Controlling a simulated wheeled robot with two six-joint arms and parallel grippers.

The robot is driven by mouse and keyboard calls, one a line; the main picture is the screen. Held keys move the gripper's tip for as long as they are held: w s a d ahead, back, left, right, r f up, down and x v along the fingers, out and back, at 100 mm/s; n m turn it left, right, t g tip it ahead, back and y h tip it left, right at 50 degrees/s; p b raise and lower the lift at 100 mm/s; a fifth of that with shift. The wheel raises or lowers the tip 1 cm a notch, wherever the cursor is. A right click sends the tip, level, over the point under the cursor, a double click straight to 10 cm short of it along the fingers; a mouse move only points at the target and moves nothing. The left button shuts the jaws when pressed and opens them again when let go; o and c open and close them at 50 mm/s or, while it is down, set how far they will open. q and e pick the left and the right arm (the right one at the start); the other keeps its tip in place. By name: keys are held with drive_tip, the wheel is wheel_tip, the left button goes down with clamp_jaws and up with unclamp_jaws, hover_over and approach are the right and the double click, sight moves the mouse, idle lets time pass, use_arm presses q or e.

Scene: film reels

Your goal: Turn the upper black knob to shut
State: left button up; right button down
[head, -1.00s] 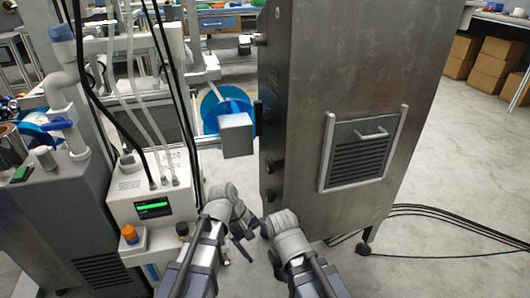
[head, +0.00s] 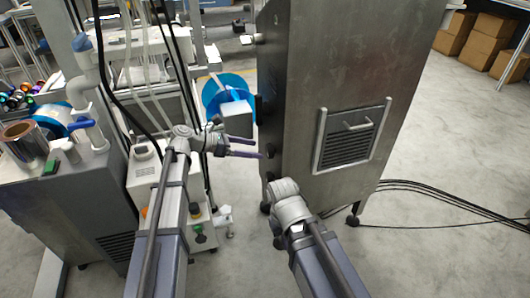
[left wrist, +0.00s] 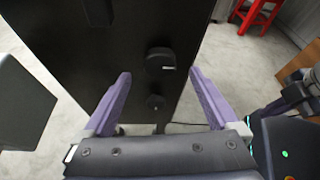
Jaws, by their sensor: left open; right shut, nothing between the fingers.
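The upper black knob (left wrist: 160,60) sits on the dark narrow face of the metal cabinet (head: 345,70). A short pale mark shows on its right side. A lower black knob (left wrist: 155,102) sits below it. My left gripper (left wrist: 160,74) is open. Its purple fingers appear on either side of the knobs in the left wrist view, with nothing held between them. In the head view, the left gripper (head: 262,148) points right at the cabinet's edge. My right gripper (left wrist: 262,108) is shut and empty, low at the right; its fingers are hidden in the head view.
Cables (head: 440,190) lie on the floor at the right. A machine with tubes stands left.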

sight(267, 151)
use_arm(q)
drive_tip(key=shift+b+x, duration=0.7)
drive_tip(key=shift+x, duration=1.9)
drive_tip(key=c, duration=1.4)
